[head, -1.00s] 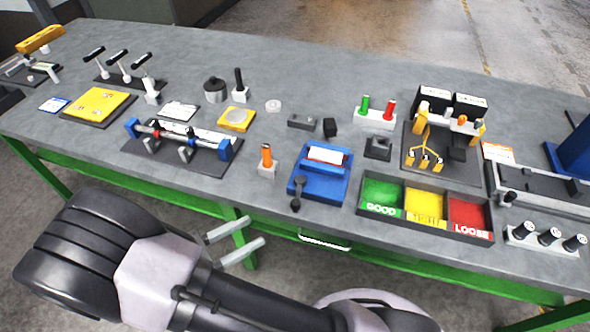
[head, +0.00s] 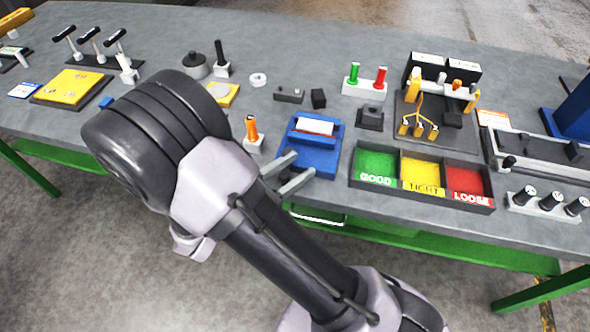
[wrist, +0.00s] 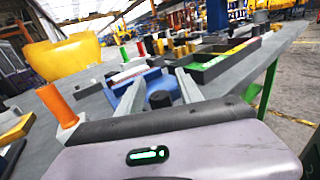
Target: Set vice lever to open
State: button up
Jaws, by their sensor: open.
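The blue vice (head: 318,158) stands near the front edge of the bench, with a white and red-edged piece in its jaws. In the head view its lever is hidden behind my gripper (head: 303,165), which is at the vice's front left. In the wrist view the blue vice (wrist: 128,97) lies ahead. A dark round knob (wrist: 160,99), which looks like the lever's end, shows between the two open fingers of my gripper (wrist: 146,80). I see a gap around it, and I cannot tell the lever's exact angle.
An orange-handled tool in a white block (head: 253,135) stands close to the left of the vice. The three-part sorting tray (head: 420,190) is close to its right. A small dark block (head: 319,98) lies behind. The bench's front edge is just below my gripper.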

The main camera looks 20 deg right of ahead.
grip_shut()
dwell(1.4)
